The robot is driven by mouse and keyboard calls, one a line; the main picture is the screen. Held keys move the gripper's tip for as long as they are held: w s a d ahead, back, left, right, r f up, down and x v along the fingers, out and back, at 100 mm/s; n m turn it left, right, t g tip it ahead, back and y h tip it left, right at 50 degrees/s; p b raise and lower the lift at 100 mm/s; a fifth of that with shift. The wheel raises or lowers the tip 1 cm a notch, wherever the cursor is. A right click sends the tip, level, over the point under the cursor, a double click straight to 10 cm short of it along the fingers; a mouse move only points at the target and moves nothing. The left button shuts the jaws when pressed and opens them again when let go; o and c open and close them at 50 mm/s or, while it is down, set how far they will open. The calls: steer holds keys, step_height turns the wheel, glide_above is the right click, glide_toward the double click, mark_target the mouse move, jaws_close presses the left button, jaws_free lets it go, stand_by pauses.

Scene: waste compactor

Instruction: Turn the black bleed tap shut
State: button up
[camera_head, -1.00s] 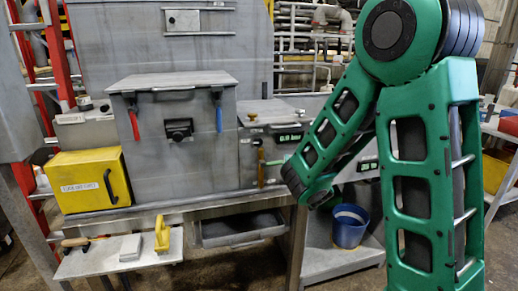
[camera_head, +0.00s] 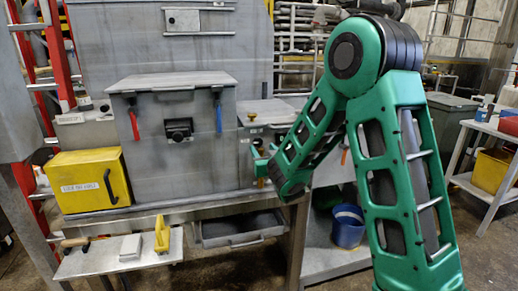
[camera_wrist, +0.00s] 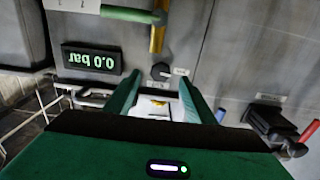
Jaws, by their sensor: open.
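A small round black knob, which looks like the bleed tap (camera_wrist: 161,71), sits on the grey panel in the wrist view, with a white label beside it. The label is too small to read. My gripper (camera_wrist: 160,84) is open, its two green fingers apart and pointing towards the knob. The knob appears between and just beyond the fingertips; I see no contact. In the head view my gripper (camera_head: 262,160) is in front of the panel right of the grey box, and the knob cannot be made out there.
A brass pipe with a green lever (camera_wrist: 130,14) and a display reading 0.0 bar (camera_wrist: 92,59) are near the knob. A black latch (camera_head: 179,129) sits between red and blue handles on the grey box (camera_head: 185,165). A blue bucket (camera_head: 348,226) stands below.

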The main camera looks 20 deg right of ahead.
mark_target(259, 144)
steer(key=shift+w, duration=2.15)
steer(key=c, duration=1)
